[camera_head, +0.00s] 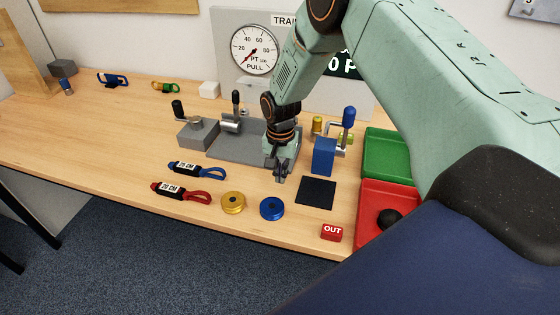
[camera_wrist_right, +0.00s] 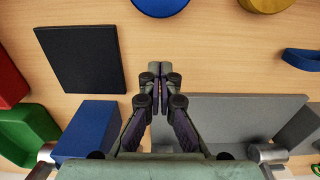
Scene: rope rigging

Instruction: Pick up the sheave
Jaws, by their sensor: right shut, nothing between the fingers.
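Two grooved discs that look like sheaves lie flat near the table's front edge: a gold one (camera_head: 233,203) and a blue one (camera_head: 272,208). They also show cut off at the top of the right wrist view, blue (camera_wrist_right: 160,6) and gold (camera_wrist_right: 265,4). My right gripper (camera_head: 280,178) points down above the table, behind the blue sheave and apart from it. In the right wrist view its fingers (camera_wrist_right: 158,74) are together with nothing between them. My left gripper is not in view.
A black square mat (camera_head: 316,193) and a blue block (camera_head: 324,156) are right of my gripper. A grey fixture plate (camera_head: 232,148) is behind it. Green (camera_head: 388,151) and red (camera_head: 372,192) trays stand right.

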